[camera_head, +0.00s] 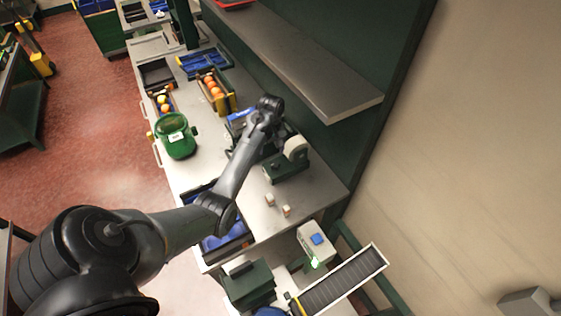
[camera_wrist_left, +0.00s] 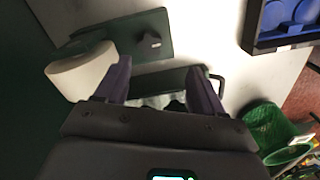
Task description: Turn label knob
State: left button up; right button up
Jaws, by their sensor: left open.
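The label machine has a dark green base (camera_head: 291,171) and a white label roll (camera_head: 296,148) in the head view. In the left wrist view the roll (camera_wrist_left: 80,72) lies left of my fingers, and a small dark knob-like piece (camera_wrist_left: 152,41) stands on the green plate (camera_wrist_left: 108,36) beyond the fingertips. My left gripper (camera_wrist_left: 158,64) is open, its two fingers apart with nothing held between them. The fingers look clear of the knob-like piece. In the head view my left wrist hangs over the machine and hides part of it. My right gripper is not in view.
A green basket (camera_head: 176,140) with a white label stands on the steel bench. A wooden crate of oranges (camera_head: 229,102) and blue trays (camera_head: 208,60) lie farther back. A grey shelf (camera_head: 305,66) overhangs the right side. Two small blocks (camera_head: 270,199) sit in front of the machine.

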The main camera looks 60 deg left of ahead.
aim_at(275, 163)
pick_arm(q)
jog(key=f, duration=0.3)
jog(key=w+f, duration=0.1)
jog(key=f, duration=0.5)
jog(key=shift+w+f, duration=0.2)
jog(key=shift+f, duration=0.05)
jog(key=shift+c, duration=0.4)
jog(key=c, duration=1)
